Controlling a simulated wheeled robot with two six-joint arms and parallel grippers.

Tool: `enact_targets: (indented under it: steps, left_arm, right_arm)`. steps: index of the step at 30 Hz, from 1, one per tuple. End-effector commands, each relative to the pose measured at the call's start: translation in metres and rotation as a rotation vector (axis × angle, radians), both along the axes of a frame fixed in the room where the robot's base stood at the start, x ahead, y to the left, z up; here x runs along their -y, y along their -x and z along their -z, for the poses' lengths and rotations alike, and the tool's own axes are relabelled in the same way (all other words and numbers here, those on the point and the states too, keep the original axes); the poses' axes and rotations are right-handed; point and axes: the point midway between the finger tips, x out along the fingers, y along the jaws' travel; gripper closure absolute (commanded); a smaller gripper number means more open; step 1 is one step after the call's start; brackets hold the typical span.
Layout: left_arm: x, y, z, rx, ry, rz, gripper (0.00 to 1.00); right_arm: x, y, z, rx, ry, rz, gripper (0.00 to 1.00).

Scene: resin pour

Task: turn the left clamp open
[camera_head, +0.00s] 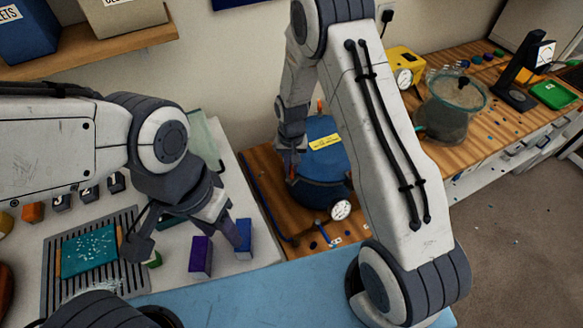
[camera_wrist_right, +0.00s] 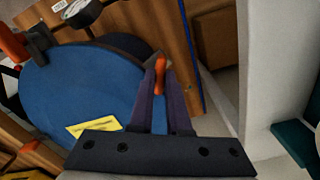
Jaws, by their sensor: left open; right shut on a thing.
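The blue pressure pot (camera_head: 318,178) with a yellow label stands on the wooden bench, and its lid (camera_wrist_right: 75,90) fills the left of the right wrist view. My right gripper (camera_head: 291,170) is at the pot's left edge, partly hidden by its own wrist. In the right wrist view its fingers (camera_wrist_right: 160,85) are shut on the orange handle of the left clamp (camera_wrist_right: 159,76), at the lid's rim. Another orange clamp handle (camera_wrist_right: 12,42) shows across the lid. My left gripper (camera_head: 188,238) is open and empty above the white table at left.
A teal slab (camera_head: 89,250) lies on a grey grate. A pressure gauge (camera_head: 341,210) sits at the pot's front. A clear-walled pot (camera_head: 450,110) stands further right.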

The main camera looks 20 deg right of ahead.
Motion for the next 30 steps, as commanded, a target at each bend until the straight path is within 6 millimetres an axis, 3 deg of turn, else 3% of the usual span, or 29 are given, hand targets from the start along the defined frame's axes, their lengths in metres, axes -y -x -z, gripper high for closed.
enact_targets:
  steps: [18,30]
  left_arm:
    - [0.000,0.000,0.018,0.000,0.000,0.002,0.50]
    - [0.000,0.000,0.023,0.000,0.000,0.002,0.50]
  right_arm:
    - [0.000,-0.001,0.000,0.003,0.000,-0.569,1.00]
    - [0.000,-0.001,-0.001,0.003,0.000,-0.795,1.00]
